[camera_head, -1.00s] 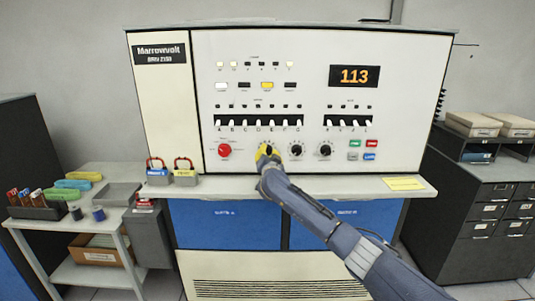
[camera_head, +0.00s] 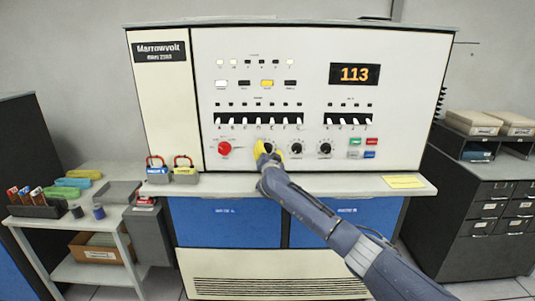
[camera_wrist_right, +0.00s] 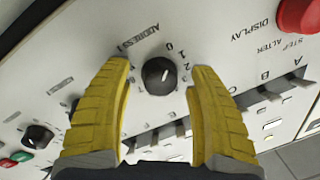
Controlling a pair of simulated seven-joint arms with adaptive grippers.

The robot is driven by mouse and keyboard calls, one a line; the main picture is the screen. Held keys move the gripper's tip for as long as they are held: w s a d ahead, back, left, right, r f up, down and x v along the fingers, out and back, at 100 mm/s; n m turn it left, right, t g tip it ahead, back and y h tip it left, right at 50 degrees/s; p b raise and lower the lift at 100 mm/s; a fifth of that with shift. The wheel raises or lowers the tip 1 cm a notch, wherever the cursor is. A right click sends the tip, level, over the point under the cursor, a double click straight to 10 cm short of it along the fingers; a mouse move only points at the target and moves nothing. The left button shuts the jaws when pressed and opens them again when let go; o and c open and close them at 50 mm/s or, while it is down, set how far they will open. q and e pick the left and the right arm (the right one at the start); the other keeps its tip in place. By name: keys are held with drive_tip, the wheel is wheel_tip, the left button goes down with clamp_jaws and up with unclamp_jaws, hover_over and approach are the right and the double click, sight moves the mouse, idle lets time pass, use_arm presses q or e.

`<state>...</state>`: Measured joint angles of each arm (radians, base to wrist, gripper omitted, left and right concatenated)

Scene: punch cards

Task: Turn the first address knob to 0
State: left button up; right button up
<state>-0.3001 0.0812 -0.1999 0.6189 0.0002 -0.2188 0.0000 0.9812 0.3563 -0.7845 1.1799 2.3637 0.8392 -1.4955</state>
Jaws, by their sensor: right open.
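The first address knob (camera_wrist_right: 159,76) is a round black knob with a pale pointer mark, beside the "ADDRESS 1" label in the right wrist view. The digits 0, 1 and 2 show around its rim. The mark points up and right towards these digits; I cannot tell exactly which one. My right gripper (camera_head: 269,150) is at this knob on the console panel (camera_head: 310,90). Its two yellow fingers stand open on either side of the knob, with gaps showing in the wrist view. My left gripper is out of view.
A red display knob (camera_head: 224,149) is left of the gripper, and two black knobs (camera_head: 296,149) (camera_head: 325,149) are to the right. Rows of switches (camera_head: 258,121) sit above. A shelf (camera_head: 350,186) juts out below. The orange readout (camera_head: 354,75) shows 113.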

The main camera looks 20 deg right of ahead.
drive_tip(key=v, duration=1.2)
idle(0.4)
